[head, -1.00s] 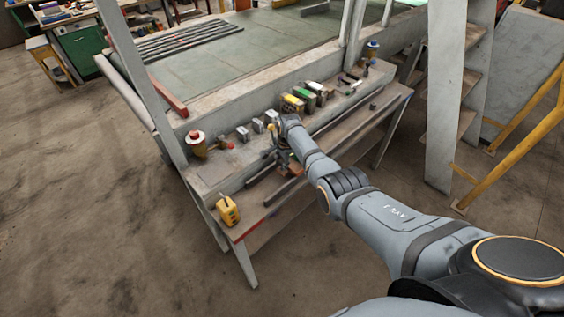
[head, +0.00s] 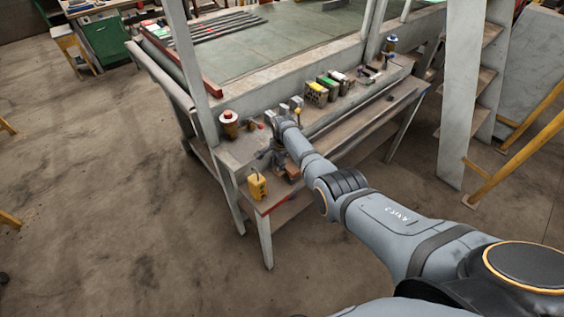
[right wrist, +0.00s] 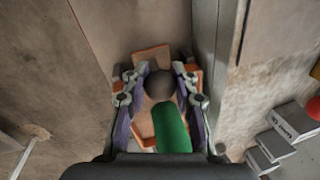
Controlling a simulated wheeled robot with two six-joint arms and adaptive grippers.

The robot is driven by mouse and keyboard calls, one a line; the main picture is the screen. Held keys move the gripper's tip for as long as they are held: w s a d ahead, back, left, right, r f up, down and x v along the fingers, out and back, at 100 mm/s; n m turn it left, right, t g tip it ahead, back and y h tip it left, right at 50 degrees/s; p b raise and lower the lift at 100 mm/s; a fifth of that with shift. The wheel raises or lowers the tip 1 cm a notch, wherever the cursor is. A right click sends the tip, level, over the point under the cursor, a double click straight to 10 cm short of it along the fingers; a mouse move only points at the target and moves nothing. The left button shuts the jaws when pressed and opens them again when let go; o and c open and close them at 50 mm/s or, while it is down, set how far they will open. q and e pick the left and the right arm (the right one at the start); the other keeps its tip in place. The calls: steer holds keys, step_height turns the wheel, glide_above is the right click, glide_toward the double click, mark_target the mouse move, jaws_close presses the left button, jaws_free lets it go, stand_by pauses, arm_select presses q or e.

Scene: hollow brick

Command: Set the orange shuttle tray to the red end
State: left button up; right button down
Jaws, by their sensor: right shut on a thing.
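The orange shuttle tray (head: 293,171) sits on the bench's lower ledge, near its red end (head: 274,205), a little right of it. In the right wrist view the tray (right wrist: 152,54) shows around and below my fingers. My right gripper (head: 279,160) reaches down to the tray. In the right wrist view the right gripper's fingers (right wrist: 160,88) flank a dark round knob (right wrist: 158,86) and a green cylinder (right wrist: 171,128). The gripper is shut on the tray; the exact contact is hard to see. My left gripper is out of view.
A yellow box (head: 258,187) stands on the ledge by the red end. A long dark rail (head: 372,117) runs along the ledge to the right. The floor at left is open.

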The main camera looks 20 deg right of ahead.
steer(key=shift+w+a+r, duration=0.1)
steer(key=shift+a+r, duration=0.15)
steer(key=shift+a, duration=0.1)
steer(key=c, duration=1.3)
jaws_free()
steer(key=shift+o, duration=1.4)
steer(key=shift+s+a, duration=0.15)
steer(key=shift+s, duration=0.1)
steer(key=shift+f, duration=0.1)
step_height(320, 180, up, 12)
steer(key=s, duration=0.2)
steer(key=shift+s+d, duration=0.15)
steer(key=shift+d, duration=0.05)
